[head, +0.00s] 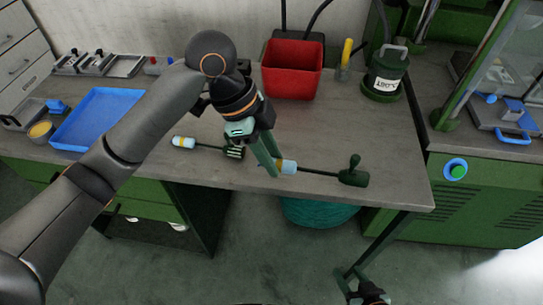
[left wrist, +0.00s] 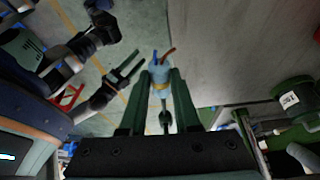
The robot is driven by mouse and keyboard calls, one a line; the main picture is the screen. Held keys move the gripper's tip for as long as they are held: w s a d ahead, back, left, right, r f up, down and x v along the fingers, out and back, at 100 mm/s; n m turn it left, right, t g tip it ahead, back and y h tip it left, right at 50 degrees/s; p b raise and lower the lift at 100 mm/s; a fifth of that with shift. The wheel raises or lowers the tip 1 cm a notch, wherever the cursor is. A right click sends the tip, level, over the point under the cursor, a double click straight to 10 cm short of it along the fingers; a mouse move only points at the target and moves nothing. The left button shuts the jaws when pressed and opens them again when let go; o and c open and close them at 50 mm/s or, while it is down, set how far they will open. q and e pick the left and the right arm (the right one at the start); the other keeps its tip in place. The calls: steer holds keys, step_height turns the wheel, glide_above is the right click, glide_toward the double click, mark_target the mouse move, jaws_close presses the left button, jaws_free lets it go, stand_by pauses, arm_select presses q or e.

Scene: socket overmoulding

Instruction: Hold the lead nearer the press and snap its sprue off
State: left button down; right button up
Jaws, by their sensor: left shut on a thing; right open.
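The lead nearer the press (head: 320,172) lies near the bench's front edge, with a pale-blue sleeve, a dark cable and a dark green moulded socket at its right end. A knobbed sprue (head: 354,161) stands up from that socket. My left gripper (head: 277,168) is shut on the sleeve. In the left wrist view the sleeve (left wrist: 160,70) shows between the fingers, with red and blue wire ends; the socket behind is partly hidden. My right gripper (head: 352,278) is open and empty, low in front of the bench. A second lead (head: 205,146) lies to the left, partly behind my left gripper.
A red bin (head: 292,70), a yellow-handled tool (head: 345,53) and a green canister (head: 386,72) stand at the back. A blue tray (head: 92,122) is at the left. The green press (head: 490,190) stands right, beyond a gap. A teal bin (head: 315,212) sits below the bench edge.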

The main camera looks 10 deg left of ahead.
arm_select(q)
steer(key=shift+w+a+f+b, duration=0.15)
steer(key=shift+w+f+b, duration=0.1)
steer(key=shift+w+f, duration=0.95)
steer(key=shift+w+a+f+b, duration=0.2)
steer(key=shift+w+f+b, duration=0.1)
steer(key=shift+w+f, duration=0.9)
steer(key=shift+w+a+f+b, duration=0.15)
steer(key=shift+w+f+b, duration=0.1)
steer(key=shift+w+f, duration=0.95)
steer(key=shift+w+a+f+b, duration=0.15)
steer(key=shift+w+f+b, duration=0.35)
steer(key=shift+w+f, duration=0.5)
steer(key=shift+w+a+f+b, duration=0.1)
steer(key=shift+w+f+b, duration=0.5)
steer(key=shift+w, duration=0.65)
steer(key=shift+f, duration=0.1)
steer(key=shift+f+p, duration=0.15)
steer(key=shift+p, duration=0.45)
